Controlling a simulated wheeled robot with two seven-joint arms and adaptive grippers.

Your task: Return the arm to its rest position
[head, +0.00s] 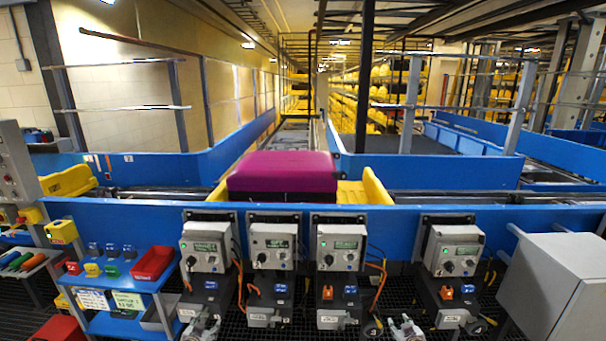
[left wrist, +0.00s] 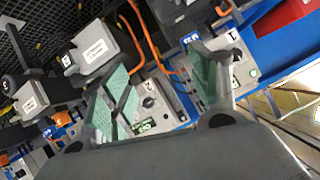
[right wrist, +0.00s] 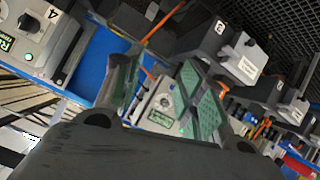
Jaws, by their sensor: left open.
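My left gripper (head: 201,328) is at the bottom edge of the head view, low in front of the leftmost grey control box. In the left wrist view it (left wrist: 165,95) is open and empty, with its green finger pads apart. My right gripper (head: 407,329) is at the bottom edge of the head view, between the third and the rightmost control boxes. In the right wrist view it (right wrist: 158,95) also has its finger pads apart, with nothing between them. Most of both arms is out of the head view.
Several control boxes (head: 341,242) with orange cables line the blue conveyor side (head: 150,220). A purple-topped load (head: 283,172) sits on the conveyor. A blue shelf with a red bin (head: 153,263) stands left; a large grey cabinet (head: 553,285) stands right.

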